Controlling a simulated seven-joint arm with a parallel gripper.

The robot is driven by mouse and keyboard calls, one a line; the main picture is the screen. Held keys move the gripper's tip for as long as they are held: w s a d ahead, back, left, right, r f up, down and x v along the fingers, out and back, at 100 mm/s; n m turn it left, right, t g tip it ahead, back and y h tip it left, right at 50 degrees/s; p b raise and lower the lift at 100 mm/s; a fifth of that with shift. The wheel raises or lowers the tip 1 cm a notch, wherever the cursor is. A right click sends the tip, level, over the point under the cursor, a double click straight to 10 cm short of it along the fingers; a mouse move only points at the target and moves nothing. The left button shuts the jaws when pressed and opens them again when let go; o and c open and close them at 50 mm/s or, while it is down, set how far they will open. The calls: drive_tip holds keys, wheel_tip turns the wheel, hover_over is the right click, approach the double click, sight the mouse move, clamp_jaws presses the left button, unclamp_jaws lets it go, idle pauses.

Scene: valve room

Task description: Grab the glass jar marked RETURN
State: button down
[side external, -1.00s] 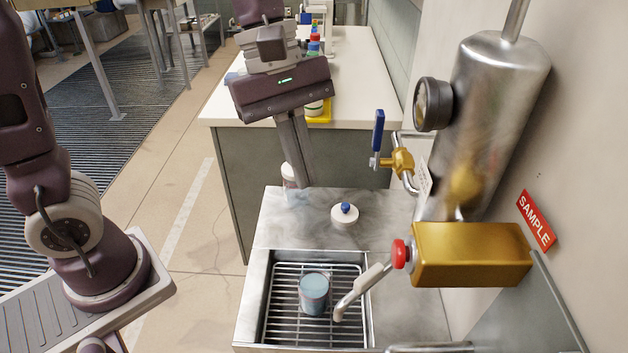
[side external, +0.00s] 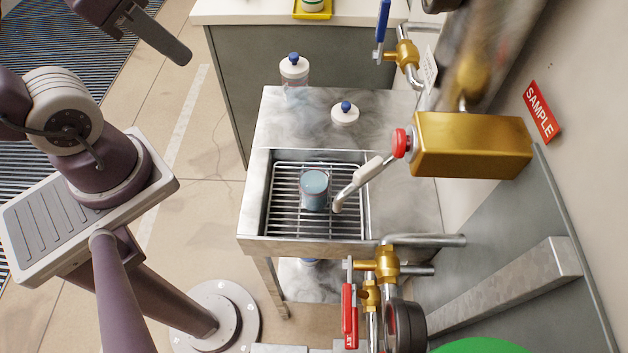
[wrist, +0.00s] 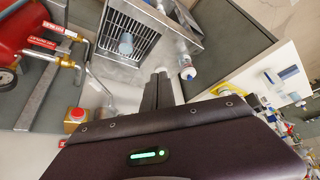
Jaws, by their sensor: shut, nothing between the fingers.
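A lidded glass jar (side external: 295,91) with a white lid and blue knob stands upright on the back left of the steel bench top. It also shows in the wrist view (wrist: 187,69), just right of my fingertips. A second, open jar (side external: 314,191) with pale blue contents stands on the sink rack; it shows in the wrist view (wrist: 126,44). No RETURN marking is legible on either jar. My gripper (side external: 187,57) is at the upper left of the side view, partly cut off, left of the lidded jar and apart from it. It is shut and empty, also in the wrist view (wrist: 160,76).
A loose white lid with a blue knob (side external: 345,114) lies on the bench top. The spout (side external: 358,183) of the brass sample valve (side external: 472,145) reaches over the sink rack (side external: 287,215). Red- and blue-handled valves flank the bench. A white-topped counter (side external: 245,12) stands behind.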

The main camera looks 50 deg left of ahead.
idle(0.4)
drive_tip(key=c, duration=0.5)
unclamp_jaws()
